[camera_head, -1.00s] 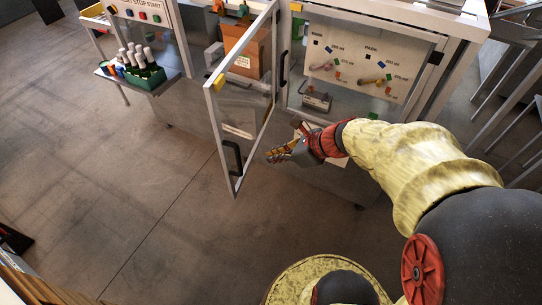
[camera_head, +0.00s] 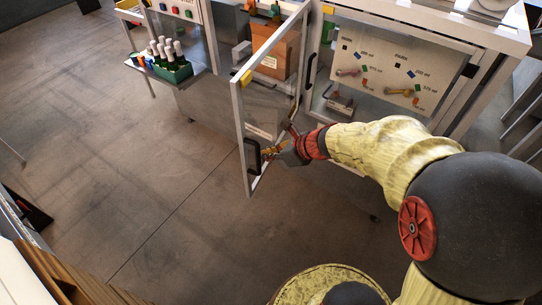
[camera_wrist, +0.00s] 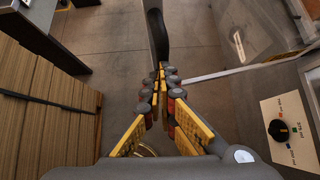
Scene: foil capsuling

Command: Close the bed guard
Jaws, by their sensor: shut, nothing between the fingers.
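A clear guard door with a pale frame (camera_head: 239,125) stands swung open from the machine, sticking out toward me. Its black handle (camera_head: 252,157) is near the free edge, low down. My gripper (camera_head: 268,153) is at the handle, on its right side in the head view. In the wrist view the dark handle (camera_wrist: 157,36) rises just beyond the fingertips of my gripper (camera_wrist: 162,78). The fingers are shut with nothing between them. I cannot tell whether they touch the handle. An orange-brown box (camera_head: 279,50) shows in the bay behind the door.
A green crate of bottles (camera_head: 178,73) sits on a shelf at the left. A panel with coloured markers (camera_head: 385,72) is behind a window to the right. A card with a black knob (camera_wrist: 288,132) shows in the wrist view. Stacked brown boards (camera_wrist: 40,110) stand at its left. Floor left of the door is clear.

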